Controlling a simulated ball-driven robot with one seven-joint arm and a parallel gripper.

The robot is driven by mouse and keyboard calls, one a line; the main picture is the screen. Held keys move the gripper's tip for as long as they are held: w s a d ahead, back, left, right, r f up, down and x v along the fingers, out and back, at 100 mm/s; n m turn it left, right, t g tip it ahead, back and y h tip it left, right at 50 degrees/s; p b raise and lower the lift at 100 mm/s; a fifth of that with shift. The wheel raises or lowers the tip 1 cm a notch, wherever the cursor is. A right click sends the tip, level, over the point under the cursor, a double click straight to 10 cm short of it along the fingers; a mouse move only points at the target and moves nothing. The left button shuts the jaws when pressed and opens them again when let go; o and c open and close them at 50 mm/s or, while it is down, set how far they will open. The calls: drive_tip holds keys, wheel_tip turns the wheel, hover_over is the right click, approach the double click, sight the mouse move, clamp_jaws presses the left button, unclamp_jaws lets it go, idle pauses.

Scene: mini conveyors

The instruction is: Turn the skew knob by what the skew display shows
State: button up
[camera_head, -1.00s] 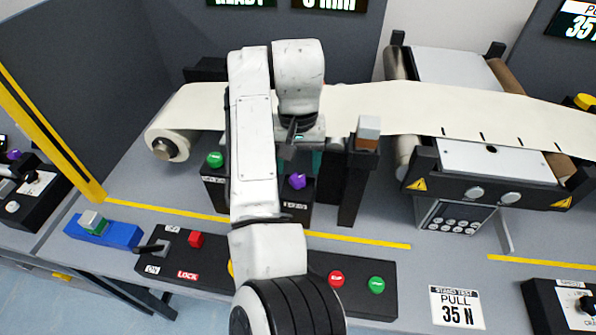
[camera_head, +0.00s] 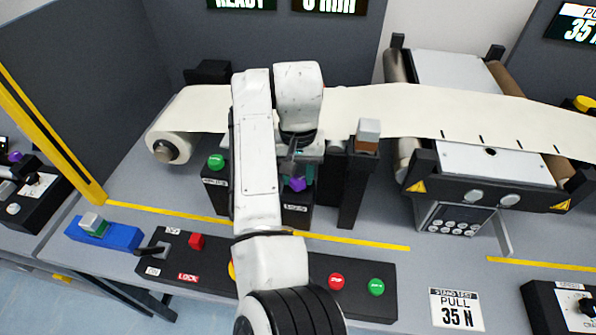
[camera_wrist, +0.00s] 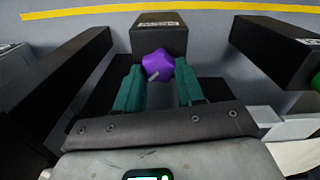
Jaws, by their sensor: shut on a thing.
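The purple knob (camera_head: 297,184) sits on a black box (camera_head: 296,215) below the paper web, in the middle of the bench. The box's small label is too small to read surely. Two displays at the top are cut off: one (camera_head: 241,3) seems to read READY, the other (camera_head: 330,5) seems to read 0 mm.
A green button (camera_head: 216,162) on a black box stands left of my arm. A black post with a grey-topped block (camera_head: 368,131) stands close on the right. The paper web (camera_head: 400,108) runs behind. A black panel (camera_head: 355,300) with buttons lies in front.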

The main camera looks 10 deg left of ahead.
drive_tip(key=shift+c, duration=1.4)
drive_tip(key=shift+r+m+p, duration=0.1)
drive_tip(key=shift+m+p, duration=0.2)
drive_tip(key=m+p, duration=0.2)
drive_tip(key=m, duration=0.1)
drive_tip(key=shift+d+r+p, duration=0.1)
drive_tip(key=shift+r+p, duration=0.05)
drive_tip(key=shift+p, duration=0.2)
drive_tip(key=m+p, duration=0.1)
drive_tip(key=m, duration=0.3)
drive_tip(key=shift+p, duration=0.4)
drive_tip(key=shift+d+m+p, duration=0.1)
drive_tip(key=shift+m+p, duration=0.55)
drive_tip(key=shift+m, duration=1.45)
drive_tip(key=o, duration=1)
drive_tip(key=shift+f, duration=0.2)
